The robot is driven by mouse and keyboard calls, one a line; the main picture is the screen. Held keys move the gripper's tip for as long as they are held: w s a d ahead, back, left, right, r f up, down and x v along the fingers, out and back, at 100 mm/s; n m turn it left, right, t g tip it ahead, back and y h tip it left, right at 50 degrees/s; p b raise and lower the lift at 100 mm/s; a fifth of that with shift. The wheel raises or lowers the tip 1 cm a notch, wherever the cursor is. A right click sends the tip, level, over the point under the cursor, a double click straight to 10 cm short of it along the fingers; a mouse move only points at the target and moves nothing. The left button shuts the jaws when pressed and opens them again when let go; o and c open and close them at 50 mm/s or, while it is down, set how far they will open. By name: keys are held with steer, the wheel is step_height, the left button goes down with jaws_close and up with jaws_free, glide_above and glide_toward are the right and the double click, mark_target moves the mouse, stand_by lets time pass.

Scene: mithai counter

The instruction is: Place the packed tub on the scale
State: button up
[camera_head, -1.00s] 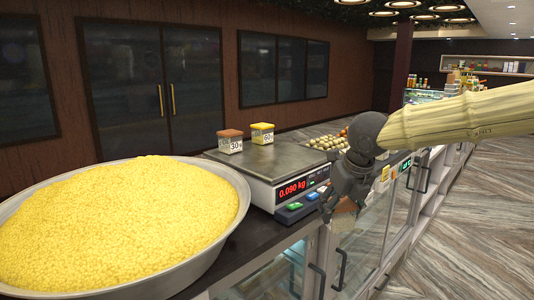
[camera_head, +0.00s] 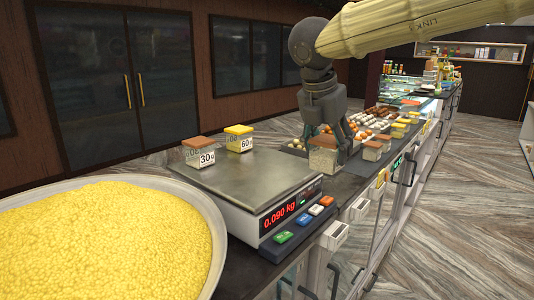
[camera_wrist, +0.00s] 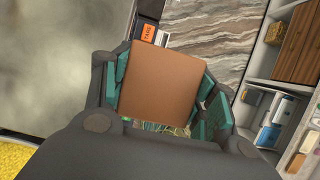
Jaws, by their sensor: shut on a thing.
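My gripper (camera_head: 328,138) points down and is shut on a clear tub (camera_head: 322,162) with a brown lid, just right of the scale in the head view. In the wrist view the square brown lid (camera_wrist: 162,85) sits between the teal finger pads. The scale (camera_head: 240,175) has a flat metal plate, and its red display reads 0.090 kg. Two small tubs stand on its back left part: a brown-lidded one marked 30 (camera_head: 198,152) and a yellow-lidded one marked 60 (camera_head: 239,138). The held tub's underside is hard to make out.
A wide metal pan (camera_head: 208,225) heaped with yellow grains stands left of the scale. Beyond my gripper, several lidded tubs (camera_head: 373,150) and trays of round sweets (camera_head: 385,115) line the counter. The scale plate's middle and right are bare.

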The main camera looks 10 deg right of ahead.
steer(key=shift+a+r+p, duration=0.4)
steer(key=shift+r+p, duration=0.2)
steer(key=shift+w+a+r+p, duration=0.1)
steer(key=shift+w+p, duration=0.2)
steer(key=shift+w, duration=0.15)
steer(key=w+p, duration=0.1)
steer(key=w, duration=0.1)
steer(key=w+f, duration=0.1)
steer(key=w, duration=0.2)
steer(key=w+a+f+p, duration=0.1)
steer(key=w, duration=0.2)
steer(key=shift+a+p, duration=0.1)
steer(key=shift+p, duration=0.2)
steer(key=shift+w+a+r+p, duration=0.25)
steer(key=shift+w+a+p, duration=0.25)
steer(key=shift+p, duration=0.1)
steer(key=shift+w+a, duration=0.1)
steer(key=shift+w, duration=0.25)
steer(key=shift+w+a+f+p, duration=0.1)
steer(key=shift+w+f+p, duration=0.3)
steer(key=shift+w, duration=0.55)
steer(key=shift+w+p, duration=0.3)
steer(key=shift+p, duration=0.05)
step_height(320, 180, down, 3)
steer(key=shift+s+a+r+p, duration=0.1)
steer(key=shift+s+a+p, duration=0.05)
steer(key=shift+p, duration=0.75)
steer(key=shift+f, duration=0.45)
steer(key=shift+r, duration=0.1)
